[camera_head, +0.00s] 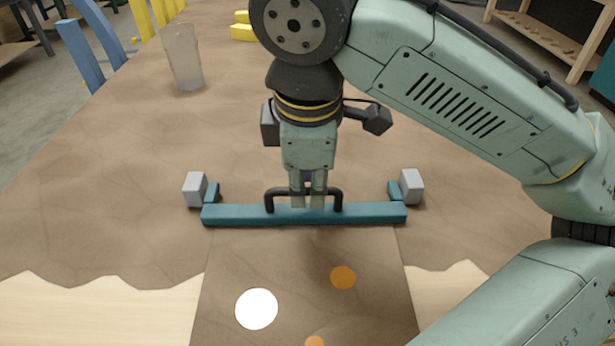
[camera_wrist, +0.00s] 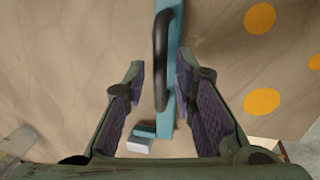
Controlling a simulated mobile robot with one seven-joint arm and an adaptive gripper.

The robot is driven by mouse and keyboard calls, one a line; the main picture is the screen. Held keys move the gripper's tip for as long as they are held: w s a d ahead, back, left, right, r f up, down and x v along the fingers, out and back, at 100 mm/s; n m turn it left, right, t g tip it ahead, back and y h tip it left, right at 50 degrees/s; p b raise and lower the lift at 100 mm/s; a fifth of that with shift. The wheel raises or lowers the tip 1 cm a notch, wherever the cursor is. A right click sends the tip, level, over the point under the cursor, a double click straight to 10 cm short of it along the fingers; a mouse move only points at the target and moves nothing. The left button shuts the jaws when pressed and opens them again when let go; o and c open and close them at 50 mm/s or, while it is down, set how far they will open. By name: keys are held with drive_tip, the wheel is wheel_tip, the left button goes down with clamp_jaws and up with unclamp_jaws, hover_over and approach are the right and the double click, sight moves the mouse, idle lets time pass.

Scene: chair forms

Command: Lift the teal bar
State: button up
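The teal bar (camera_head: 240,215) lies across the brown surface, with a black arched handle (camera_head: 338,195) on its middle. Each end has a short teal tab and a pale grey block, one at the left (camera_head: 195,188) and one at the right (camera_head: 411,186). My gripper (camera_head: 308,205) points down at the handle, partly hiding its middle. In the wrist view, the handle (camera_wrist: 160,60) and the bar (camera_wrist: 174,45) run between the two parted fingers (camera_wrist: 160,78). Gaps show on both sides of the handle, so my gripper is open. One grey block (camera_wrist: 138,146) shows near the gripper base.
A clear glass (camera_head: 184,58) stands at the upper left of the table. Yellow blocks (camera_head: 243,32) lie behind it near my arm. A white disc (camera_head: 256,308) and orange spots (camera_head: 343,277) mark the brown strip in front. Blue and yellow chair parts stand at the back left.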

clamp_jaws()
idle(0.6)
